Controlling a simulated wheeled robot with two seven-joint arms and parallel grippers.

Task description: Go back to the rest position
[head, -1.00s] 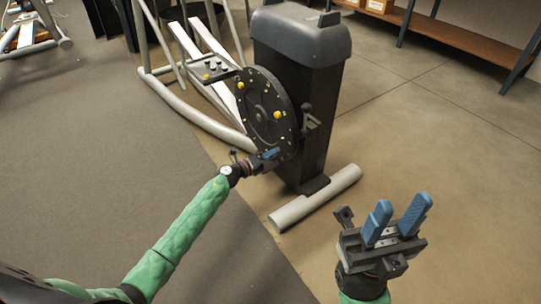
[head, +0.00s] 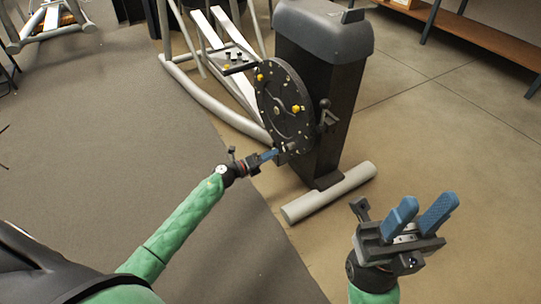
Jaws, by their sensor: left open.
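My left gripper (head: 268,156) is at the end of the green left arm. It is beside the lower edge of the black round disc (head: 284,105) on the elliptical machine (head: 322,85). I cannot tell from this view whether it touches the disc. Nothing shows between its blue fingers. My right gripper (head: 420,217) is raised at the lower right, with its two blue fingers apart and nothing between them. It is clear of the machine.
The machine's grey foot bar (head: 328,193) lies on the floor. A wooden shelf (head: 480,34) stands at the back right. Another machine frame (head: 48,22) stands at the far left. The floor between is clear.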

